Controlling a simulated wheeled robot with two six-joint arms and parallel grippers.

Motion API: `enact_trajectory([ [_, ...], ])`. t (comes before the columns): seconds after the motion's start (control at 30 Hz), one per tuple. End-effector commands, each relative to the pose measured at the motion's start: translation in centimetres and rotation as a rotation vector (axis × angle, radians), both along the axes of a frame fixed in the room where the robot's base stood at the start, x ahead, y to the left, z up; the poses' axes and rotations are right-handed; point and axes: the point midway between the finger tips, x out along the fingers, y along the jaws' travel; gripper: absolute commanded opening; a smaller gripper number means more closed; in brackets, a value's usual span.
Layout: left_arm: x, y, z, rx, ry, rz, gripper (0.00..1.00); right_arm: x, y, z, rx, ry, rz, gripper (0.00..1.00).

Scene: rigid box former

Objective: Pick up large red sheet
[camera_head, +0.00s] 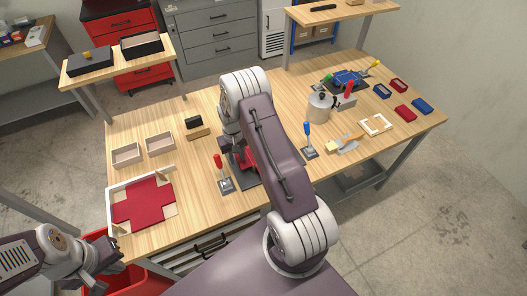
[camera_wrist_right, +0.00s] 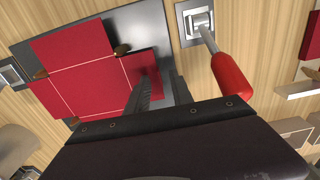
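A large red cross-shaped sheet (camera_head: 143,203) lies flat in a white-edged tray (camera_head: 112,194) at the table's left front. My left gripper (camera_head: 108,275) is in front of and below that tray, off the table edge, empty, with its fingers apart. A second red creased sheet (camera_wrist_right: 85,82) lies on a dark plate (camera_wrist_right: 150,25) in the right wrist view. My right gripper (camera_wrist_right: 165,85) is low over this sheet's right side. Its fingers are close together with red between them; whether they grip it is unclear. In the head view my right arm hides most of this sheet.
A red-handled lever clamp (camera_head: 219,168) stands beside the plate and also shows in the right wrist view (camera_wrist_right: 230,75). A blue-handled clamp (camera_head: 308,142) stands right of my arm. Two wooden boxes (camera_head: 126,155) sit behind the tray. A red bin (camera_head: 140,282) is below the table's front left.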

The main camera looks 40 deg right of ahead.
Motion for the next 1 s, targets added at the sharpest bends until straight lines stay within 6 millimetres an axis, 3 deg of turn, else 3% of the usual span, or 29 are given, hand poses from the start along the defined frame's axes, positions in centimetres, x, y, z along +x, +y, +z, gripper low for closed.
enact_trajectory([
  [0.03,0.0,0.0,0.0,0.000,0.000,0.000,0.00,0.0,0.0,0.0,0.000,0.000,0.000,0.22],
  [0.1,0.0,0.0,0.0,0.000,0.000,0.000,0.00,0.0,0.0,0.0,0.000,0.000,0.000,0.03],
  [0.13,0.0,0.0,0.0,0.000,0.000,0.000,0.00,0.0,0.0,0.0,0.000,0.000,0.000,0.00],
  [0.57,0.0,0.0,-0.2,0.000,0.000,0.000,0.00,0.0,0.0,0.4,0.000,-0.001,0.000,0.00],
  [0.8,0.0,0.0,-1.5,0.000,0.000,0.000,0.00,0.1,-0.1,3.9,-0.002,-0.006,0.000,0.00],
  [1.0,0.0,0.0,-2.7,0.000,0.000,0.000,0.00,-4.5,-1.1,6.6,-0.001,-0.002,-0.005,0.00],
])
